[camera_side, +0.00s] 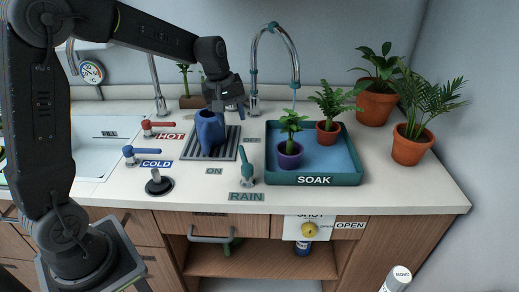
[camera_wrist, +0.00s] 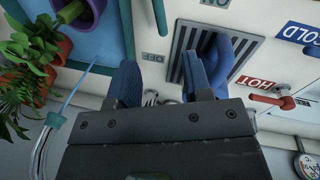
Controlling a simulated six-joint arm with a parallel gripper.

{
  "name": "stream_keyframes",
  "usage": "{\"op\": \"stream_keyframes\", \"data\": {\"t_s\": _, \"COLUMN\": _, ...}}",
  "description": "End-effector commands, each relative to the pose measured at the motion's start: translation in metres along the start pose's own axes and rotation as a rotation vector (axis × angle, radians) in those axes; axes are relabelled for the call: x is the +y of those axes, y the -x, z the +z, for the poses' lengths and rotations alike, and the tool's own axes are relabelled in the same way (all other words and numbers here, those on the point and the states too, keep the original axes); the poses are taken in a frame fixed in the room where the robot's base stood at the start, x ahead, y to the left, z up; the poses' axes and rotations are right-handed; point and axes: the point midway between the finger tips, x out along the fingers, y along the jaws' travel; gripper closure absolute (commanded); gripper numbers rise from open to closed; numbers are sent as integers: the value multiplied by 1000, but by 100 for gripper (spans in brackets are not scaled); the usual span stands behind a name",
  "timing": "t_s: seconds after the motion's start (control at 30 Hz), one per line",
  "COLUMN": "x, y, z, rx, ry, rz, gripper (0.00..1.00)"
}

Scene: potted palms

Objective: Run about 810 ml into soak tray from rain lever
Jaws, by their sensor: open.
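The teal rain lever (camera_side: 243,165) stands at the counter's front behind the RAIN label. Its handle points back, its tip nearer the OFF label (camera_side: 252,140) than the ON label (camera_side: 214,171). The teal soak tray (camera_side: 342,180) sits to its right, with a blue surface inside; I cannot tell the water depth. A thin blue stream (camera_wrist: 80,85) falls from the rain spout (camera_side: 294,82) toward the tray. My gripper (camera_side: 232,108) is open and empty, above and behind the lever, near the blue pitcher (camera_side: 210,130). In the wrist view its fingers (camera_wrist: 161,84) are apart.
The pitcher stands on a grated drain (camera_side: 228,156). Red HOT (camera_side: 155,125) and blue COLD (camera_side: 140,151) levers stand left of it. A purple pot (camera_side: 289,158) and a small fern pot (camera_side: 327,135) stand in the tray. Larger terracotta pots (camera_side: 410,150) stand right.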

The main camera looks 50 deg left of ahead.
Motion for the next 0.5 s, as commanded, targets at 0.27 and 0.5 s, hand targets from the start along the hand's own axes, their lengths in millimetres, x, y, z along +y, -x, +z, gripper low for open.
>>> {"op": "stream_keyframes", "data": {"t_s": 0.27, "x": -1, "y": -59, "z": 1, "rx": -5, "ry": 1, "rz": -4, "gripper": 55}}
{"op": "stream_keyframes", "data": {"t_s": 0.5, "x": 0, "y": -99, "z": 0, "rx": -2, "ry": 0, "rz": -2, "gripper": 55}}
